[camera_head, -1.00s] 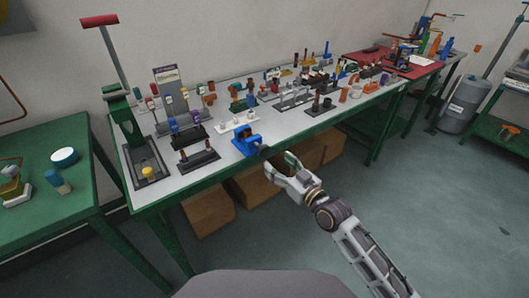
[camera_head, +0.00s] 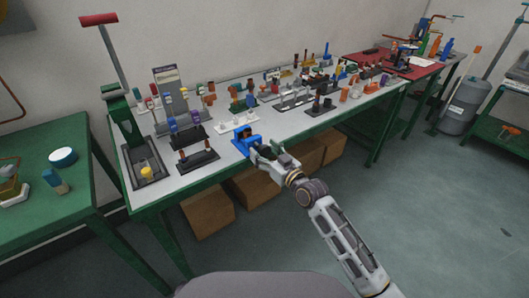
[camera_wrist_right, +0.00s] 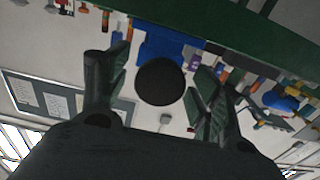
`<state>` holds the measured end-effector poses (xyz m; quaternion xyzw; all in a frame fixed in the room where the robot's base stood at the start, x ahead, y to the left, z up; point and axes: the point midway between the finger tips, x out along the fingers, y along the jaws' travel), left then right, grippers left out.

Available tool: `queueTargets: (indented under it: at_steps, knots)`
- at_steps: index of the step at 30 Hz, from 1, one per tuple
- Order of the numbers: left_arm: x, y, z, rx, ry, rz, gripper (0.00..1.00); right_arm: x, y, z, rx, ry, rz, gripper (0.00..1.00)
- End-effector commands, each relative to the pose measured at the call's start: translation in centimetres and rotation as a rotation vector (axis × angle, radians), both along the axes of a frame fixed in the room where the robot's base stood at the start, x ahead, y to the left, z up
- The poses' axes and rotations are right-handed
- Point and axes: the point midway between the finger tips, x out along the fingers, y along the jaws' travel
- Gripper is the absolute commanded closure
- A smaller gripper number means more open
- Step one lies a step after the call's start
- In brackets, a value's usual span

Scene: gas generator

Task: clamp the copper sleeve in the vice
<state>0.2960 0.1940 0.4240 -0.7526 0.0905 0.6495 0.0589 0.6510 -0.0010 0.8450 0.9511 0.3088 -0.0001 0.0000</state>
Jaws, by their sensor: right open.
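The blue vice (camera_head: 242,143) stands at the front edge of the workbench. It also shows in the right wrist view (camera_wrist_right: 160,45), with its round black knob (camera_wrist_right: 160,82) facing the camera. My right gripper (camera_head: 268,153) is open at the front of the vice, with its fingers (camera_wrist_right: 158,70) on either side of the knob and visible gaps. My left gripper is not in view.
The grey workbench top (camera_head: 285,125) holds several fixtures and small parts behind the vice. A tall press with a red handle (camera_head: 98,19) stands at its left end. Cardboard boxes (camera_head: 208,212) lie under the bench.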

Motion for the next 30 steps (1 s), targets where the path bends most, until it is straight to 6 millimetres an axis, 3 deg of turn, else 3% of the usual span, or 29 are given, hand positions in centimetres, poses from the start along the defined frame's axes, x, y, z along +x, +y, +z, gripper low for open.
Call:
queueTargets:
  at_steps: [10, 21, 30]
  knots:
    - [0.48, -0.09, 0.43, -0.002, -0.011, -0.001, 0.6, 0.13, 0.11, 0.01, 0.0, 0.0, 0.0, 0.35]
    - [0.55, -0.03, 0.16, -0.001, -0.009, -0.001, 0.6, 0.12, 0.09, 0.01, 0.0, 0.0, 0.0, 0.82]
    - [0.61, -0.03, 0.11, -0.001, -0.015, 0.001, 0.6, 0.13, 0.08, 0.02, 0.011, 0.008, 0.0, 0.82]
